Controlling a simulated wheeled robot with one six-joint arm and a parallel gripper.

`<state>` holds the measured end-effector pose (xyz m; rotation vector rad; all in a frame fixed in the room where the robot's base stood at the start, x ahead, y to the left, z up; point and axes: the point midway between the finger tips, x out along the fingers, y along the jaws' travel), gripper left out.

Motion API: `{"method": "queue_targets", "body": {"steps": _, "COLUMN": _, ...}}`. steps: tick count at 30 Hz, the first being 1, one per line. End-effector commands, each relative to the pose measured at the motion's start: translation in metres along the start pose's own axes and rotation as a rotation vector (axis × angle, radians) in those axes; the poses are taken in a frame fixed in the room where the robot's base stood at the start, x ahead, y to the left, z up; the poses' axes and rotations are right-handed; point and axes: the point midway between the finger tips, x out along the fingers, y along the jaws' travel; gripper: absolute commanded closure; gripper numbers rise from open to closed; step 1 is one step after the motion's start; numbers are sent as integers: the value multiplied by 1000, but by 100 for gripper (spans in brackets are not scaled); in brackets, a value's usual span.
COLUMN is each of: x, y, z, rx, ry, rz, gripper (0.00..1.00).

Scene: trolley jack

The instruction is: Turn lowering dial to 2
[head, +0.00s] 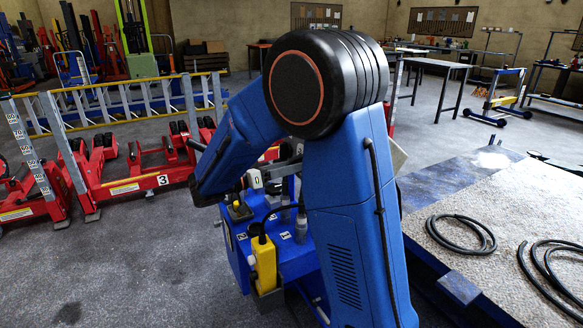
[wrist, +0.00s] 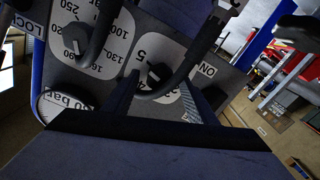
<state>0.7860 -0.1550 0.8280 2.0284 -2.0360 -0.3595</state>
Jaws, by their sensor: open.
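The blue control unit (head: 235,262) stands in front of me in the head view, with white number labels on its top, partly hidden by my arm. In the wrist view its dark panel (wrist: 222,72) is close and tilted. A dark knob (wrist: 158,76) sits on a white round label with a 5 on it. A second knob (wrist: 80,40) sits on a label with number ranges to its left. I cannot tell which is the lowering dial. My gripper (wrist: 162,92) is open, its fingers on either side of the knob by the 5; contact is unclear.
Dark curved bars or hoses cross the panel close to my fingers. Red lifting gear (head: 125,178) stands at left. A grey-topped platform with black hoses (head: 460,233) is at right.

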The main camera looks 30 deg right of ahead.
Motion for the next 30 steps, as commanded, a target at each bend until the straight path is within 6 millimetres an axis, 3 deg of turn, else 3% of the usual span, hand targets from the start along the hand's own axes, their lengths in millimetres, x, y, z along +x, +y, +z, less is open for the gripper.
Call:
{"method": "queue_targets", "body": {"steps": 11, "x": 4, "y": 0, "z": 0, "rx": 0, "ry": 1, "rz": 0, "gripper": 48}}
{"method": "queue_targets", "body": {"steps": 16, "x": 4, "y": 0, "z": 0, "rx": 0, "ry": 1, "rz": 0, "gripper": 89}}
{"method": "queue_targets", "body": {"steps": 30, "x": 4, "y": 0, "z": 0, "rx": -89, "ry": 0, "rz": 0, "gripper": 89}}
